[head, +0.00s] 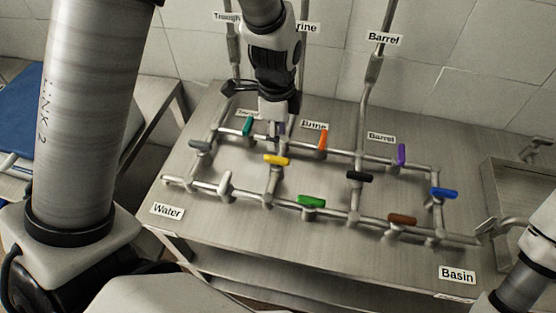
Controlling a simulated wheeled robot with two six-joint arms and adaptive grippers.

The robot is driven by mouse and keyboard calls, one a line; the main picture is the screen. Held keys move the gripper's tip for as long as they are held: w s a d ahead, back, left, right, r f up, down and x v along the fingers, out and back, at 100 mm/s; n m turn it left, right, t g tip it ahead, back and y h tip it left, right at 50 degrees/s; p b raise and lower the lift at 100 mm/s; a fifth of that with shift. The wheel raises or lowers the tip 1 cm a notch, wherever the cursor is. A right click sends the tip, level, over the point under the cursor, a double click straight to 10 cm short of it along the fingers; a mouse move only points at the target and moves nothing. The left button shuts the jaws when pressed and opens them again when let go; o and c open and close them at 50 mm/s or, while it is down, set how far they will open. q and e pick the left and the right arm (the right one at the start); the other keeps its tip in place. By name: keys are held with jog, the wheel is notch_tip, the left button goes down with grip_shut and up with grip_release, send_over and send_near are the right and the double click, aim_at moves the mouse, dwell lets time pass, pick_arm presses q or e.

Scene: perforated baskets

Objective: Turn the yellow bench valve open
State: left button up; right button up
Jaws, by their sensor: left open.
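The yellow valve handle (276,160) is on a short connecting pipe of the bench pipework, left of the middle in the head view. The handle lies roughly left to right, across that connecting pipe. My left gripper (279,130) points down from the top of the view, just behind the yellow handle. It is open, and its fingertips appear apart from the handle, though their height above the bench is hard to judge. The gripper hides part of the rear pipe. Part of my right arm shows at the lower right, but its gripper is not visible.
Near the yellow handle are teal (248,126), orange (323,140), white (226,184), grey (200,145) and green (311,201) handles. Black, purple, blue and brown handles sit further right. Upright pipes rise along the wall. A metal basin (488,171) is at right.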

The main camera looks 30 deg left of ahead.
aim_at(277, 157)
pick_arm(q)
jog(key=shift+w+f, duration=0.1)
jog(key=shift+f, duration=0.3)
notch_tip(277, 157, down, 7)
jog(key=shift+r+p, duration=0.1)
jog(key=shift+p, duration=0.6)
jog(key=shift+s, duration=0.2)
grip_shut()
